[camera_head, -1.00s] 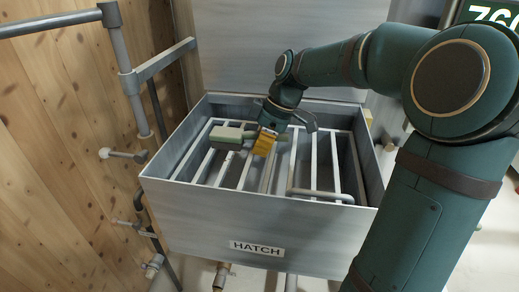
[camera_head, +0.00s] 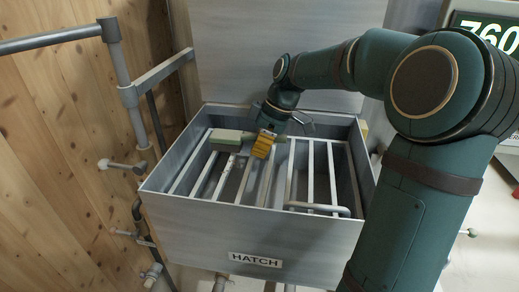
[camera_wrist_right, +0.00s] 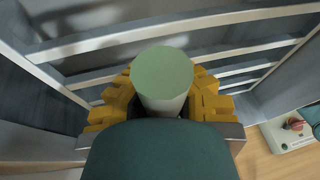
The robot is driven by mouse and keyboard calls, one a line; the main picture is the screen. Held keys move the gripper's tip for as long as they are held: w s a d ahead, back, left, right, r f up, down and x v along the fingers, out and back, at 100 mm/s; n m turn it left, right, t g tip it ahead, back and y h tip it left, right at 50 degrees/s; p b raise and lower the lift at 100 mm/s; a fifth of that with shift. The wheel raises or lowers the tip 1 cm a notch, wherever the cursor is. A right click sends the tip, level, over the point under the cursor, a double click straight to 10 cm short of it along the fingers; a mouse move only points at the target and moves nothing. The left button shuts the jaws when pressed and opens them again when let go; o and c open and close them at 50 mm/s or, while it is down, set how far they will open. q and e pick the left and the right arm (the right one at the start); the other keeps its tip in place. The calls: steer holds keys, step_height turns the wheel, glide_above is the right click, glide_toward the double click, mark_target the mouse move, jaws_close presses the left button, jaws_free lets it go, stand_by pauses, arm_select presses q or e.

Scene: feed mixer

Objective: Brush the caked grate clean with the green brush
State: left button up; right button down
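The grate (camera_head: 311,172) is a row of pale bars inside an open grey metal box marked HATCH, with a bent handle bar at its front right. Some darker specks show on bars near the brush, but I cannot tell how much is caked. The green brush (camera_head: 227,137) lies across the left part of the grate, its block pointing left. My right gripper (camera_head: 264,145), with yellow finger pads, is shut on the brush handle. In the right wrist view the round green handle end (camera_wrist_right: 163,75) sits between the pads, with bars behind. My left gripper is not in view.
The box walls (camera_head: 250,220) rise around the grate, and a raised grey lid (camera_head: 275,50) stands behind. Pipes and valves (camera_head: 125,165) run along the wooden wall at left. A green display (camera_head: 490,35) is at upper right.

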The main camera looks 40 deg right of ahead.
step_height(320, 180, up, 7)
steer(key=p, duration=0.5)
steer(key=shift+r, duration=0.2)
steer(key=shift+r+p, duration=0.8)
steer(key=shift+r, duration=0.3)
steer(key=shift+f, duration=0.1)
steer(key=shift+s, duration=0.1)
